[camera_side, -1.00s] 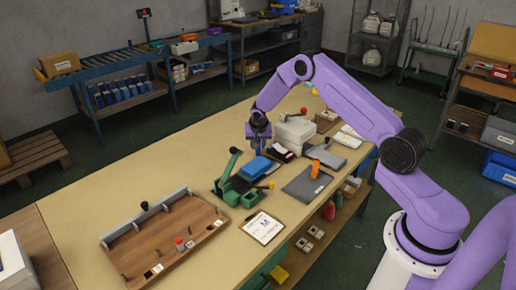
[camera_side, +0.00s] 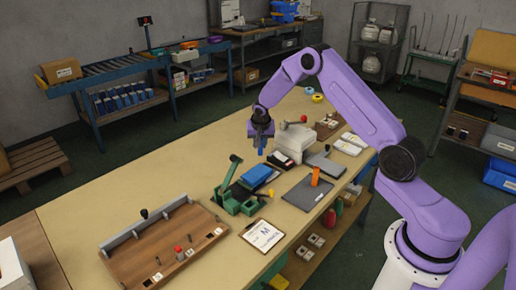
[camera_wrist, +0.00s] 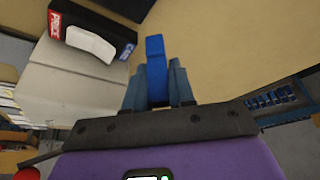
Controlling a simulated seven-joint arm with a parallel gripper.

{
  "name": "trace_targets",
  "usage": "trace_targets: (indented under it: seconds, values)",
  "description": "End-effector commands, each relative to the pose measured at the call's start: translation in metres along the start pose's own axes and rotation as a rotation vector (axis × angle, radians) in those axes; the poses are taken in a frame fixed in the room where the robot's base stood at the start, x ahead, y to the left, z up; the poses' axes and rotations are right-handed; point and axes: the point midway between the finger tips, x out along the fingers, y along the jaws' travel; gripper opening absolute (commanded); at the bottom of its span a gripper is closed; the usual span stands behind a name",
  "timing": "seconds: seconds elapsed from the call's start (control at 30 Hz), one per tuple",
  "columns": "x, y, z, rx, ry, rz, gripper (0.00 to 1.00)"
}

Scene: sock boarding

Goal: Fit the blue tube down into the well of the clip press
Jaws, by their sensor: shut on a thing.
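The blue tube (camera_side: 261,147) is held pointing down beneath my gripper (camera_side: 261,136), above the table behind the clip press. In the wrist view the blue tube (camera_wrist: 156,68) stands between the two fingers of my gripper (camera_wrist: 156,84), which are shut on it. Its end sticks out past the fingertips. The clip press (camera_side: 232,197) is green with a raised lever arm and stands near the middle of the table. My gripper is apart from it, up and to its right in the side view. The well is too small to make out.
A blue stack (camera_side: 256,176) lies right behind the press. A grey mat (camera_side: 307,194) with an orange cylinder (camera_side: 315,176) is to the right. A pale grey box (camera_side: 294,143) stands near my gripper. A clipboard (camera_side: 262,236) and wooden tray (camera_side: 165,250) lie in front.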

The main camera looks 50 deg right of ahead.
Motion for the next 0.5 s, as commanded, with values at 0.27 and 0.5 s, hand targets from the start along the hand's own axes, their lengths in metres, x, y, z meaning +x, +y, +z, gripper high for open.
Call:
trace_targets:
  seconds: [0.27, 0.5]
  values:
    - [-0.059, 0.019, 0.013, 0.000, 0.004, -0.003, 0.00]
    - [-0.088, 0.040, 0.042, -0.001, 0.002, -0.002, 0.00]
